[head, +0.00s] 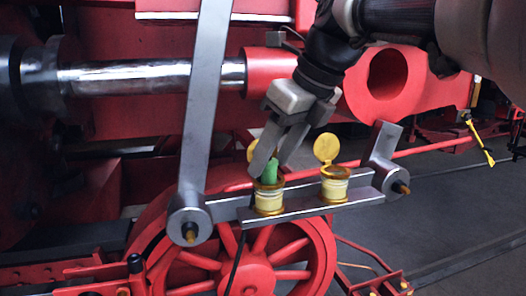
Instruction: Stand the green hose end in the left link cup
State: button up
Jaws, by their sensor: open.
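The green hose end (270,171) shows upright at the mouth of the left link cup (269,199), a pale yellow cup with brass rims. Its lower part is hidden by the cup's rim. My gripper (270,160) is open, pointing down, with its fingers around or just beside the hose end's top. I cannot tell whether a finger touches it. The left cup's yellow lid stands up behind, partly hidden by my gripper.
The right link cup (335,186) has its yellow lid (327,148) raised. Both cups sit on a grey metal link bar (310,207). A tall grey rod (205,95) rises left of my gripper. A red wheel (290,255) lies below, and red machinery stands behind.

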jog(key=p+v, duration=0.4)
jog(key=v, duration=1.3)
jog(key=s+d+f+n+h+p, duration=0.1)
jog(key=s+d+f+n, duration=0.1)
jog(key=f+n, duration=0.6)
jog(key=s+d+f+n+t+h+p, duration=0.1)
jog(key=s+f+n, duration=0.3)
jog(key=f+n, duration=0.5)
jog(key=s+d+f+n+h+p, duration=0.1)
jog(key=s+f+n, duration=0.3)
jog(key=f+n, duration=0.5)
jog(key=shift+d+f+n+t+h, duration=0.2)
jog(key=shift+d+n+t+h, duration=0.15)
jog(key=shift+d+h, duration=0.4)
